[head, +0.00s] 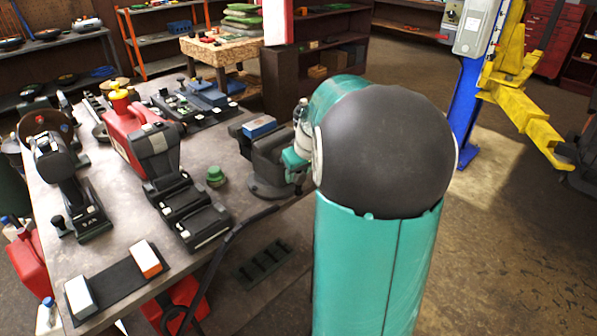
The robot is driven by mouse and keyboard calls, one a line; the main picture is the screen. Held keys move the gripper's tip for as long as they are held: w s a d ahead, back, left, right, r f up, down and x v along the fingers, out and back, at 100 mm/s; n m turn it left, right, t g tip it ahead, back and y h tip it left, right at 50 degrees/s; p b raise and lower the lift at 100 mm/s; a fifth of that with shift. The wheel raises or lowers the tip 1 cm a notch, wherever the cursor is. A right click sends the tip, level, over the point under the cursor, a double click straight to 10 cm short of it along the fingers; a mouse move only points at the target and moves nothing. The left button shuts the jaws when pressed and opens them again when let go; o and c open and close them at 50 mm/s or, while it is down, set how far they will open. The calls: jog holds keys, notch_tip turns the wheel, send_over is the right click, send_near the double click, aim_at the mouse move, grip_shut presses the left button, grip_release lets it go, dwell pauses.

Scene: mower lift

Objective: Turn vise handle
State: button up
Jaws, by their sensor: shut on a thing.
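The grey bench vise (268,170) stands at the right edge of the workbench, on a round base. A blue block (260,127) shows at the top of its jaws. My gripper (294,163) is at the right side of the vise, low by its front end, and is shut on the vise handle. The handle itself is mostly hidden behind the gripper and my large teal and dark arm, so its angle cannot be told.
A dark cable hangs over the front edge. A blue and yellow lift (466,110) stands at right, with open floor before it.

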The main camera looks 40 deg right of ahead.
aim_at(304, 174)
jog(key=shift+d, duration=0.1)
jog(key=y, duration=0.2)
jog(key=d+m+y, duration=0.1)
jog(key=y, duration=0.1)
jog(key=shift+f, duration=0.1)
jog(key=y, duration=0.3)
jog(key=m+y, duration=0.1)
jog(key=shift+d+f+y, duration=0.25)
jog(key=shift+d+y, duration=0.05)
jog(key=m+y, duration=0.1)
jog(key=y, duration=0.2)
jog(key=f+t+y, duration=0.1)
jog(key=y, duration=0.2)
jog(key=m+y, duration=0.1)
jog(key=y, duration=0.1)
jog(key=shift+d+f+m+t+y, duration=0.25)
jog(key=shift+m+t+y, duration=0.05)
jog(key=shift+y, duration=0.1)
jog(key=o, duration=1)
